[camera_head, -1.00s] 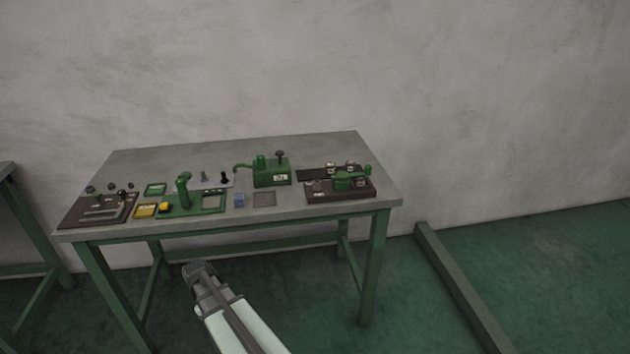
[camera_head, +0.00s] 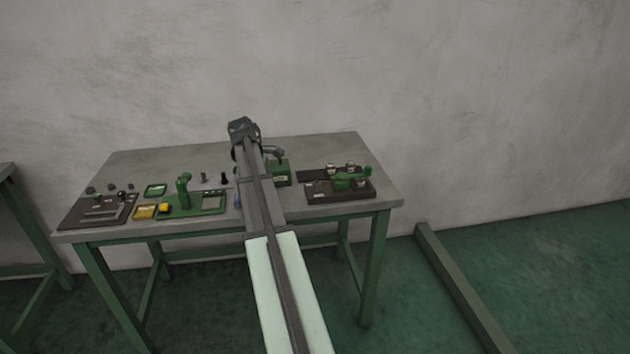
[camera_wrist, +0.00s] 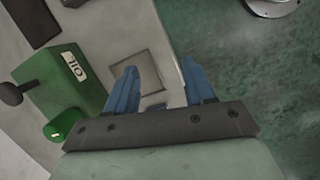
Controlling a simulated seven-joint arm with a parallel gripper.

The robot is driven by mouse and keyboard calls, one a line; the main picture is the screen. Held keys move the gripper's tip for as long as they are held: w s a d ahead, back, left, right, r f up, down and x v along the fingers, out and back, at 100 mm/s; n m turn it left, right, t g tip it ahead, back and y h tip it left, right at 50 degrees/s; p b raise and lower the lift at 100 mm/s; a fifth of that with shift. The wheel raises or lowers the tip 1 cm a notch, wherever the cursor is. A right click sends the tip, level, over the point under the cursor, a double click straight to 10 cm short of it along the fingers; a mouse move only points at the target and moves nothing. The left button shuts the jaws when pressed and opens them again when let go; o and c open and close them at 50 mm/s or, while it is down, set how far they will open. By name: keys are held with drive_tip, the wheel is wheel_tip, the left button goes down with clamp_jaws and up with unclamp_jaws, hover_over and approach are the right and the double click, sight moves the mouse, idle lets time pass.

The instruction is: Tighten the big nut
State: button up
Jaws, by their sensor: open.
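My gripper (camera_wrist: 162,88) shows in the wrist view with two blue fingers apart and nothing seen held between them. It points down over the front part of the table, beside a green box marked OIL (camera_wrist: 66,82). I cannot tell which part is the big nut. Small dark and grey pieces lie by a dark board (camera_head: 68,212) at the left, and pale metal pieces (camera_head: 332,168) stand at the right; all are too small to identify.
The table (camera_head: 340,145) also carries a green lever fixture (camera_head: 184,188), a yellow-topped part (camera_head: 143,212), small upright bolts (camera_head: 224,179) and a dark base with a green clamp (camera_head: 350,181). A flat grey plate (camera_wrist: 134,66) lies near the front edge. The back strip is clear.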

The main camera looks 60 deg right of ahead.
sight(316, 182)
drive_tip(key=s+d+r+n+g+h, duration=0.1)
drive_tip(key=s+d+r+n, duration=0.25)
drive_tip(key=d+r, duration=0.75)
drive_tip(key=shift+m, duration=0.35)
drive_tip(key=x, duration=1.5)
drive_tip(key=shift+s+d+f, duration=0.15)
drive_tip(key=shift+s+d, duration=0.05)
drive_tip(key=shift+d, duration=0.25)
clamp_jaws()
